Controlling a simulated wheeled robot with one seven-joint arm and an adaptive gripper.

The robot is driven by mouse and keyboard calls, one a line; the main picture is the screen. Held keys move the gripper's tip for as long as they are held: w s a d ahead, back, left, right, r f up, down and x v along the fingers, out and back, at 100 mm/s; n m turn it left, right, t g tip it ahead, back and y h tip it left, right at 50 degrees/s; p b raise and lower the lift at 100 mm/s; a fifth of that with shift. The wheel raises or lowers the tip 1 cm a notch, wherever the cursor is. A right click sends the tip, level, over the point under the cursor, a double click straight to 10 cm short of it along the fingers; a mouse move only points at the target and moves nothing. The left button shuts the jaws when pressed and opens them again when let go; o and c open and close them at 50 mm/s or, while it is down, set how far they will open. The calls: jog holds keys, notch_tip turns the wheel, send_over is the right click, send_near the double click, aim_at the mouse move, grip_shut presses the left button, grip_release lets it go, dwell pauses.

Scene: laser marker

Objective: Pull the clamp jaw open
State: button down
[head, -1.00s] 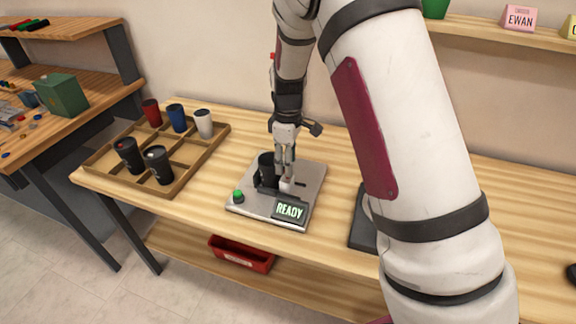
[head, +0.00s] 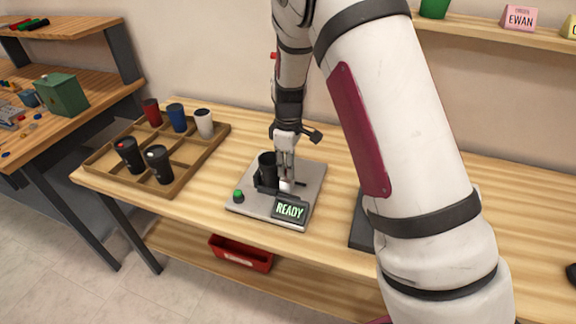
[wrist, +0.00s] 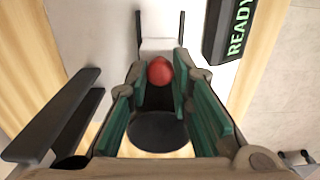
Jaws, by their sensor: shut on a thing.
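The laser marker's pale grey plate (head: 310,174) lies on the table and carries a dark READY display (head: 290,210). A black cup (head: 267,164) stands upright on the plate, beside a dark holder (head: 262,185). The cup also shows as a dark round shape in the wrist view (wrist: 158,132). My gripper (head: 287,178) reaches down just right of the cup. In the wrist view my gripper (wrist: 160,85) has its green pads shut around a red knob (wrist: 160,70). The white clamp jaw (wrist: 160,47) shows at the knob, between two dark slots. Its gap to the cup is hidden.
A green button (head: 238,195) sits at the plate's front left. A wooden compartment tray (head: 222,134) with several cups stands to the left. A dark flat object (head: 361,232) lies right of the marker, partly behind my arm. A red bin (head: 240,254) sits below.

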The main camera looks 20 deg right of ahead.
jog(key=shift+s+d, duration=0.6)
jog(key=shift+d, duration=0.2)
jog(key=c, duration=1.4)
grip_release()
jog(key=shift+r, duration=6)
